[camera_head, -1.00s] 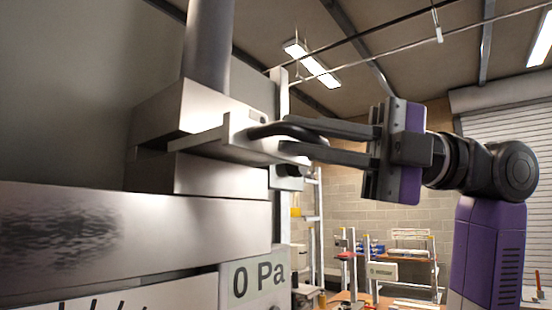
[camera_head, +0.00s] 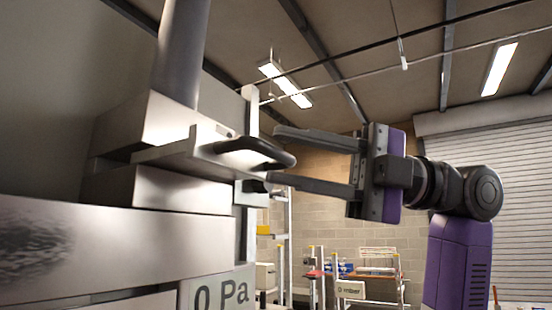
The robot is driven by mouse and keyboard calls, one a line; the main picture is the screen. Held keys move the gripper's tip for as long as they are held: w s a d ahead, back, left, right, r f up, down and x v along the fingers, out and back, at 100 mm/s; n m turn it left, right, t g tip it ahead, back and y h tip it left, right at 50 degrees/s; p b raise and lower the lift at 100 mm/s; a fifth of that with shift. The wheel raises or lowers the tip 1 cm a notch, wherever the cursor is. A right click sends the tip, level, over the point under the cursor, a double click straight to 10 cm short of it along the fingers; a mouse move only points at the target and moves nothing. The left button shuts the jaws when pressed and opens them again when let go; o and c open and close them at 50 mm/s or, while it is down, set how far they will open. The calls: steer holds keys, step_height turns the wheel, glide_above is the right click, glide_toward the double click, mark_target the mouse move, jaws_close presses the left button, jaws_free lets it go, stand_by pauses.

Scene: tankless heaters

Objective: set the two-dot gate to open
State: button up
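A metal gate plate (camera_head: 185,150) sticks out of a slot in a blocky metal housing (camera_head: 150,122) below a thick grey pipe (camera_head: 182,50). The plate carries a dark curved handle (camera_head: 262,150) at its right end. No dot marks can be made out on it. My gripper (camera_head: 272,157) comes in from the right with its two long dark fingers spread apart, one above and one below the level of the handle. The fingertips are close to the handle's right end. No hold on it shows, and I cannot tell whether a fingertip touches it.
A display reading "0 Pa" (camera_head: 222,294) sits on the metal body below the gate. Shelves and a ladder stand in the background by a brick wall (camera_head: 335,225). A roller shutter (camera_head: 505,180) is at the right. The air around my arm is clear.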

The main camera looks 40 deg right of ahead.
steer(key=b+v, duration=0.1)
steer(key=v, duration=0.4)
steer(key=shift+d, duration=0.1)
stand_by(0.5)
